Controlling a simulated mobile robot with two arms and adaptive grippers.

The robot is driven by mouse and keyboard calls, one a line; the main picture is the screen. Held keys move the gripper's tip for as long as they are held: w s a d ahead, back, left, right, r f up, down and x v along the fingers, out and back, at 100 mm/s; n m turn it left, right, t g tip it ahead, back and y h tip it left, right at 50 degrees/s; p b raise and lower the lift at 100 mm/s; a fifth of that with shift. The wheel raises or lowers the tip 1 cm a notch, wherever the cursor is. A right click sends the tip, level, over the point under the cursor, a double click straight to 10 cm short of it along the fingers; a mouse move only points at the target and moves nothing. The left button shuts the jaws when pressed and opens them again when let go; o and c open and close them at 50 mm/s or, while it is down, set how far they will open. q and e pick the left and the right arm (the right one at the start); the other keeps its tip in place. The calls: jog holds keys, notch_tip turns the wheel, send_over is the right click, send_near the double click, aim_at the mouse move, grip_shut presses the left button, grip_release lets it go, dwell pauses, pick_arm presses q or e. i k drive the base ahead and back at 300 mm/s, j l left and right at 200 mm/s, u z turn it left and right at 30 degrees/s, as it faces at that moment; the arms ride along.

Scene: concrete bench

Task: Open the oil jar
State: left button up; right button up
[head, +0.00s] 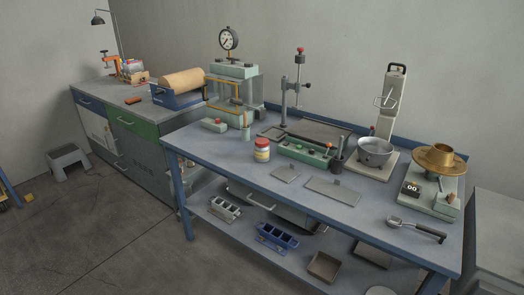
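A small jar (262,151) with a red lid and a pale label stands upright on the blue-grey bench top (230,152), left of centre. The lid looks seated on the jar. I cannot read the label, so I cannot confirm that it is the oil jar. Neither of my grippers shows in the head view.
A green press with a gauge (229,39) stands behind the jar. A green tray (305,150), flat plates (332,191), a metal bowl (375,150), a brass pan (439,158) and a scoop (416,229) lie to the right.

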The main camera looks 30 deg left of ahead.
aim_at(261, 154)
jog(key=i+j+z, duration=0.2)
jog(key=j, duration=0.75)
jog(key=j+z, duration=0.15)
jog(key=j, duration=0.85)
